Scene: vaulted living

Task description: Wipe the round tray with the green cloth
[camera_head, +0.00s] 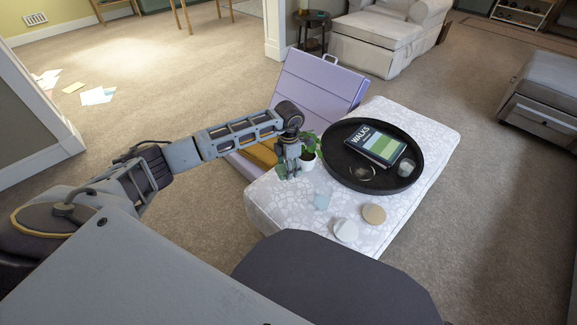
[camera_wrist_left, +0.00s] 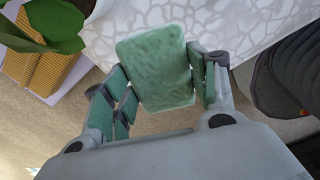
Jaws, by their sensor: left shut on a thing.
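The round tray (camera_head: 343,164) is black and lies on a pale patterned ottoman. In the left wrist view, the left gripper (camera_wrist_left: 158,98) is shut on the green cloth (camera_wrist_left: 155,68), which looks like a flat, thick rectangular pad. My right gripper is not in view.
A potted plant (camera_head: 308,160) stands on the ottoman (camera_head: 283,205) right beside the left gripper, between it and the tray. An open lilac case (camera_head: 315,90) is behind the arm.

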